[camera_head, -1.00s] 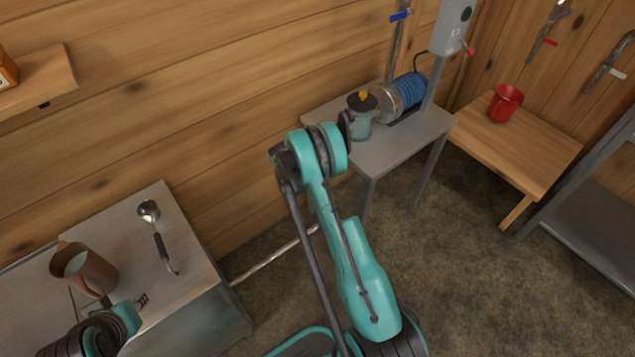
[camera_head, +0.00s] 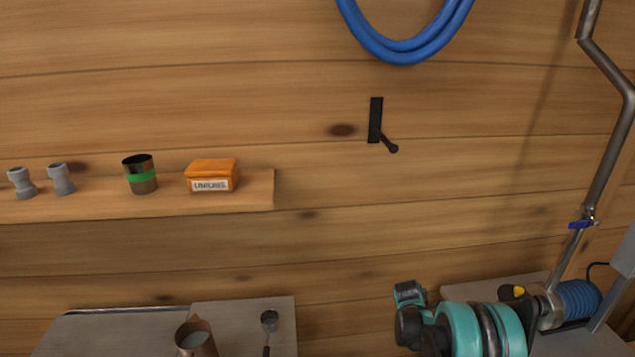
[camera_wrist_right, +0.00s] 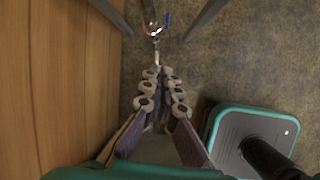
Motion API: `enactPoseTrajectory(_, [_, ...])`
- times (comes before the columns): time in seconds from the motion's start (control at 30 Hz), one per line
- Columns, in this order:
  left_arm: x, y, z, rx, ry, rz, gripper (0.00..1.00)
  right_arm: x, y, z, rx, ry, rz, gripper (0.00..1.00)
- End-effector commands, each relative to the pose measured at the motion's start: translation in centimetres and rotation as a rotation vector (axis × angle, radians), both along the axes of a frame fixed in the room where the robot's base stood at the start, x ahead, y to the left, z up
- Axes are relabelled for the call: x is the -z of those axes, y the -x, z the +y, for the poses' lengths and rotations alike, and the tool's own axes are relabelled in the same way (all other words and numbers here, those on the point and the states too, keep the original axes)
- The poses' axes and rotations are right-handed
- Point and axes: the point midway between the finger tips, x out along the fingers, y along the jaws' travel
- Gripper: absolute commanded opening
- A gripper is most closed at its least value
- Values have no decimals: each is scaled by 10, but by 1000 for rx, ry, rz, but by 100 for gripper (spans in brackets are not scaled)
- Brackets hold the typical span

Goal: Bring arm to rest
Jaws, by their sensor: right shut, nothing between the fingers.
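My right gripper (camera_wrist_right: 161,78) shows in the right wrist view, with its fingers together and nothing between them. It hangs over the floor, close to the wooden wall on the left. In the head view, teal and black links of my right arm (camera_head: 465,330) show at the lower right, in front of a grey table (camera_head: 500,291); the right gripper itself is out of that view. My left gripper is not in any current view.
In the head view, a wall shelf (camera_head: 255,199) holds an orange box (camera_head: 211,175) and cups. A copper-coloured jug (camera_head: 196,340) and ladle (camera_head: 269,322) are below. A blue hose coil (camera_head: 405,52) hangs above. The wrist view shows a blue-handled metal fitting (camera_wrist_right: 154,27) beyond the fingertips.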

Motion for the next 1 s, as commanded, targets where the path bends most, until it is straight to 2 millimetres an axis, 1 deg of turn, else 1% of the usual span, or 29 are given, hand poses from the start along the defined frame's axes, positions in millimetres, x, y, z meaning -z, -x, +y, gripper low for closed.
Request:
enactPoseTrajectory(0.03, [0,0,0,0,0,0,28,-24,6,9,45,-19,-44,0])
enactPoseTrajectory(0.07, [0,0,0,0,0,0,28,-37,9,14,78,-33,-74,0])
enactPoseTrajectory(0.1, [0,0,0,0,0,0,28,-55,15,22,125,-53,-115,0])
enactPoseTrajectory(0.17, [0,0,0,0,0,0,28,-79,24,33,196,-87,-176,0])
enactPoseTrajectory(0.2, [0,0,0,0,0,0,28,-95,31,41,244,-112,-217,0])
enactPoseTrajectory(0.27, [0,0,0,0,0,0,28,-116,44,52,318,-151,-273,0])
enactPoseTrajectory(0.3, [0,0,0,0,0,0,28,-129,53,60,366,-179,-309,0])
enactPoseTrajectory(0.37, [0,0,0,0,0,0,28,-148,68,71,442,-221,-362,0])
enactPoseTrajectory(0.4, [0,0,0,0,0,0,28,-159,78,79,491,-252,-396,0])
enactPoseTrajectory(0.47, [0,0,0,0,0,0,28,-173,94,90,568,-300,-444,0])
enactPoseTrajectory(0.5, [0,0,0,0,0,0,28,-182,106,97,620,-332,-474,0])
enactPoseTrajectory(0.6, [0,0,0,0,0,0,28,-199,136,114,751,-419,-544,0])
enactPoseTrajectory(0.67, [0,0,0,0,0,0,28,-206,154,124,832,-474,-580,0])
enactPoseTrajectory(0.7, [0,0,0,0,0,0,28,-210,166,130,886,-511,-602,0])
enactPoseTrajectory(0.8, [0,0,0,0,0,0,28,-215,196,145,1022,-607,-651,0])
enactPoseTrajectory(0.9, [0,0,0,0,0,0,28,-214,221,157,1145,-695,-682,0])
enactPoseTrajectory(1.0, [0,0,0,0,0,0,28,-211,239,165,1243,-765,-702,0])
